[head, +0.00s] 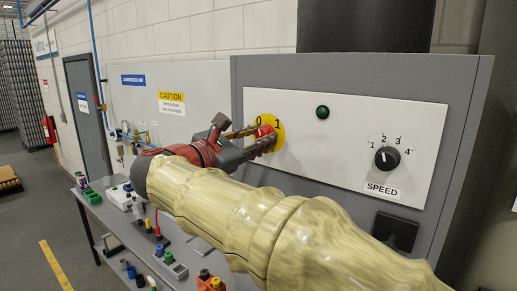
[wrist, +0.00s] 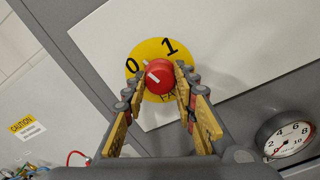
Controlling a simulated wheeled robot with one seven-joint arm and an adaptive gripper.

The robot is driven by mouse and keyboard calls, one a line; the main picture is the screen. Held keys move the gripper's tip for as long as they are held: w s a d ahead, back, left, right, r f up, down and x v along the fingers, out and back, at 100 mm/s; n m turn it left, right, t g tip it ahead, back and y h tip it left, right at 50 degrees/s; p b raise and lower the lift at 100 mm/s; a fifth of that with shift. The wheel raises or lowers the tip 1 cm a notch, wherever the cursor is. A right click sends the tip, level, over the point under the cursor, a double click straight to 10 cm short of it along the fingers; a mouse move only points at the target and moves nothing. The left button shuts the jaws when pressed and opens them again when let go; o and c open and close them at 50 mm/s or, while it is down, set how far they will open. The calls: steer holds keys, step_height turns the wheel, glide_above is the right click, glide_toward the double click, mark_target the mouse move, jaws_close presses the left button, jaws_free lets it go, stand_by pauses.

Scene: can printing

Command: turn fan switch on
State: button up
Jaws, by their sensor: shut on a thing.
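The fan switch is a red round knob (wrist: 160,78) with a white mark, on a yellow disc (wrist: 152,48) marked 0 and 1. The white mark points toward the 0. The label below the knob is partly hidden by the fingers.
A dark green lamp (head: 323,112) and a black speed dial (head: 387,158) are on the same white panel (head: 345,130). A round gauge (wrist: 285,137) is at the lower right of the wrist view. A grey bench (head: 98,208) with small coloured items stands below my arm.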

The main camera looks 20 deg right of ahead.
steer(key=m+b, duration=1.2)
steer(key=shift+f+m, duration=0.15)
steer(key=shift+m, duration=0.15)
stand_by(0.4)
steer(key=o, duration=1.2)
steer(key=v, duration=1.2)
steer(key=shift+w, duration=0.1)
